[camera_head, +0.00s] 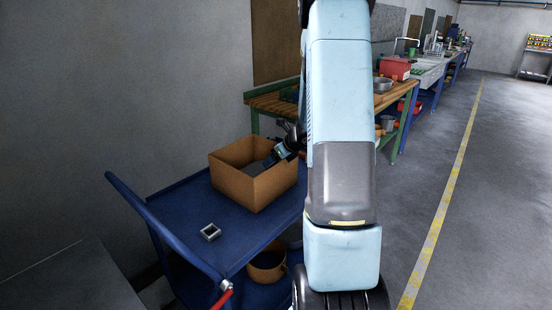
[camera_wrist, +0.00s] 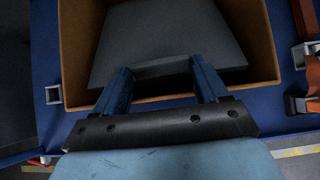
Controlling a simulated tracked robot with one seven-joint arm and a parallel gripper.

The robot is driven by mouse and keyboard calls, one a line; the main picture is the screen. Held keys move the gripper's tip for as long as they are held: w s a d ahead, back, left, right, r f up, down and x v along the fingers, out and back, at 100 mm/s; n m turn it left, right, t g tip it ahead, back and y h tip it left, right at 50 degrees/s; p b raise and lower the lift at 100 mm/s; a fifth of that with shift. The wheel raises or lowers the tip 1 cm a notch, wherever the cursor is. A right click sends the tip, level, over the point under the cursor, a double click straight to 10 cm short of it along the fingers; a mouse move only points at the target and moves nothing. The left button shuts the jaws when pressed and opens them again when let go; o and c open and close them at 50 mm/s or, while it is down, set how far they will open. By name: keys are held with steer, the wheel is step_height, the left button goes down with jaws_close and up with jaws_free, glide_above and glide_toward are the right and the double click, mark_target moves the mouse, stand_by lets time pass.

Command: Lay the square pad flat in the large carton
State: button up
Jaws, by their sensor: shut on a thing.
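The large carton (camera_head: 256,190) is an open brown box on the blue cart's top. It also shows in the wrist view, where its wall (camera_wrist: 75,50) surrounds the pad on the sides. The square pad (camera_wrist: 165,35) is dark grey and flat-looking, inside the carton's opening. A grey bit of the pad (camera_head: 252,168) shows inside the carton in the head view. My gripper (camera_wrist: 163,75) is shut on the pad's near edge, its two blue fingers at that edge. In the head view my gripper (camera_head: 283,152) reaches into the carton from the right. Whether the pad touches the carton's floor cannot be told.
The blue cart (camera_head: 180,205) carries a small grey square piece (camera_head: 210,232) left of the carton. A brown round pot (camera_head: 267,265) sits on its lower shelf. A green-framed workbench (camera_head: 395,125) with a red box (camera_head: 396,68) stands behind. The floor at right is open.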

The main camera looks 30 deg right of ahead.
steer(key=shift+f, duration=0.4)
steer(key=o, duration=1)
steer(key=shift+o, duration=0.2)
